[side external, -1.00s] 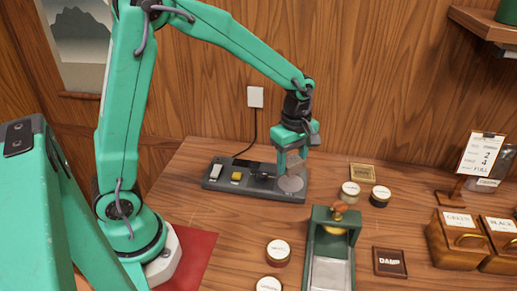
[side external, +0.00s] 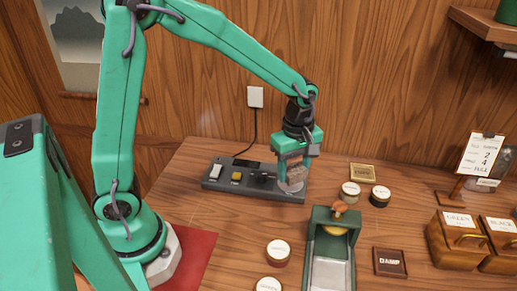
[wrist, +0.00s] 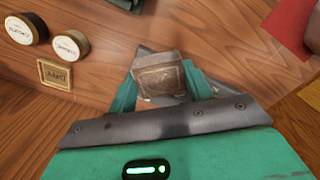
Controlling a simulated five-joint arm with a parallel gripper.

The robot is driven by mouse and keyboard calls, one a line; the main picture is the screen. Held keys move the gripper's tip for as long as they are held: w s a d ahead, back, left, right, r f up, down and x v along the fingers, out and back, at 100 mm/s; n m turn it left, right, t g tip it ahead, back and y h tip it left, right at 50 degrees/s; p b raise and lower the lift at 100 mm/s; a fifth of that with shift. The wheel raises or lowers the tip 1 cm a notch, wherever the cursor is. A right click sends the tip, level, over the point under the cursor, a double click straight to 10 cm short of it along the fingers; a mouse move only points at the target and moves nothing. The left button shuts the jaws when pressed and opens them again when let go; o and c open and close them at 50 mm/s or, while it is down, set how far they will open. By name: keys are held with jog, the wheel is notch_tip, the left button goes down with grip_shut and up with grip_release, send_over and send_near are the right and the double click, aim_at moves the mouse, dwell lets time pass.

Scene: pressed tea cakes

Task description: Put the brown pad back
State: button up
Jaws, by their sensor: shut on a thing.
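My gripper (side external: 291,178) is low over the round silver plate (side external: 292,188) at the right end of a grey device. It is shut on a small brown block (wrist: 159,74), seen between the fingers in the wrist view, with a faintly marked paler face. I cannot tell whether the block touches the plate. A dark brown square pad (side external: 390,262) with white lettering lies flat on the table at the lower right in the side view, apart from my gripper.
Round tins (side external: 349,192) and a yellowish plaque (side external: 363,172) stand to the right. A green press (side external: 322,230) is in front. Wooden boxes (side external: 455,240) and a clipboard stand (side external: 480,155) are at far right.

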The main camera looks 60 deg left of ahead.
jog(key=s+d+m, duration=0.7)
jog(key=s+d, duration=0.4)
jog(key=s, duration=0.2)
jog(key=shift+s+m, duration=0.3)
jog(key=shift+s, duration=0.05)
jog(key=shift+f, duration=0.15)
send_over(282, 225)
notch_tip(282, 225, down, 7)
jog(key=shift+r, duration=0.1)
jog(key=shift+f, duration=2.05)
jog(key=shift+f, duration=0.15)
